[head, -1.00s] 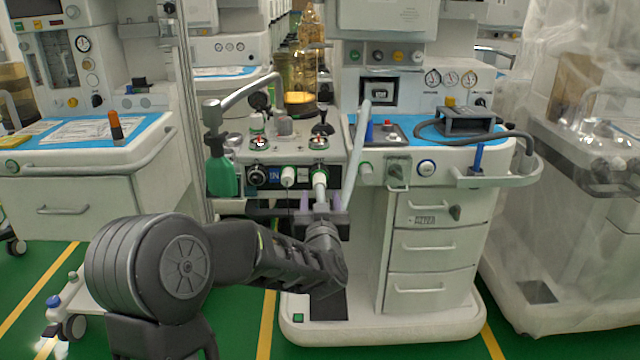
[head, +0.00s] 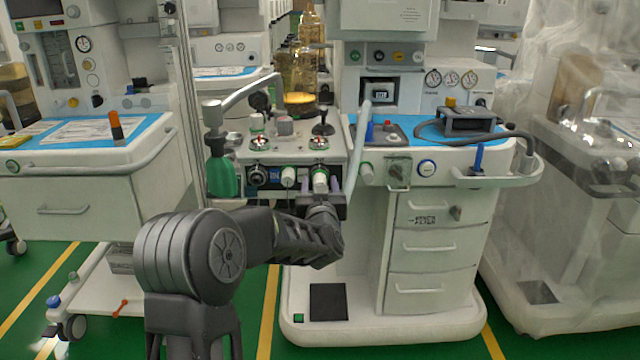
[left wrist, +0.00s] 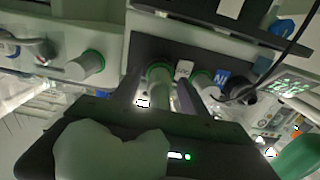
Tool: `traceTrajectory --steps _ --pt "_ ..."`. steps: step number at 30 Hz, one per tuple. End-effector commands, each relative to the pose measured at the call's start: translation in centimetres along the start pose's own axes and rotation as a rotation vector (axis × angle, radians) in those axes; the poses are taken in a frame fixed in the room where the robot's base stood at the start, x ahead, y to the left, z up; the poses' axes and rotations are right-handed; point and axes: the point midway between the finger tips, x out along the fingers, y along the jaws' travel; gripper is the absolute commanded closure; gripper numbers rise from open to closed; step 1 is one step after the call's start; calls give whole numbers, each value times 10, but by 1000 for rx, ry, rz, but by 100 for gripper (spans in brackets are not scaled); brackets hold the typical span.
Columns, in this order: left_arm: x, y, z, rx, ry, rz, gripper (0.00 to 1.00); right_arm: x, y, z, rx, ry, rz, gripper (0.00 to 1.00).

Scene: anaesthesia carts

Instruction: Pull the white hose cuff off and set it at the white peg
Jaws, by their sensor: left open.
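The white hose cuff (head: 320,178) sits on a port in the dark front panel of the middle cart. My left gripper (head: 322,186) is at the cuff, open, with one purple-tipped finger on each side of it. In the left wrist view the pale cuff (left wrist: 159,80) stands between the two fingers (left wrist: 157,98), with a green ring at its end. I cannot tell whether the fingers touch it. A short white peg-like fitting (head: 288,177) sticks out left of the cuff; it also shows in the left wrist view (left wrist: 203,82). My right gripper is not in view.
A black knob (head: 257,176) lies further left on the panel. A green bottle (head: 221,172) hangs left of it. A pale hose (head: 357,150) runs down close to the right of the cuff. The drawers (head: 424,246) stand lower right.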

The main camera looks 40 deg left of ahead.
Motion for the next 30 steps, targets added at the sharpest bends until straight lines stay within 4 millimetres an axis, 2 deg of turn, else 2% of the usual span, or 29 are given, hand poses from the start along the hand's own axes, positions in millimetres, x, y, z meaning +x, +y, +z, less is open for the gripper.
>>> traceTrajectory --steps 28,30 --pt "0 0 0 0 0 0 48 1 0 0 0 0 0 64" --pt "0 0 0 0 0 0 52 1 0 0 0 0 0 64"
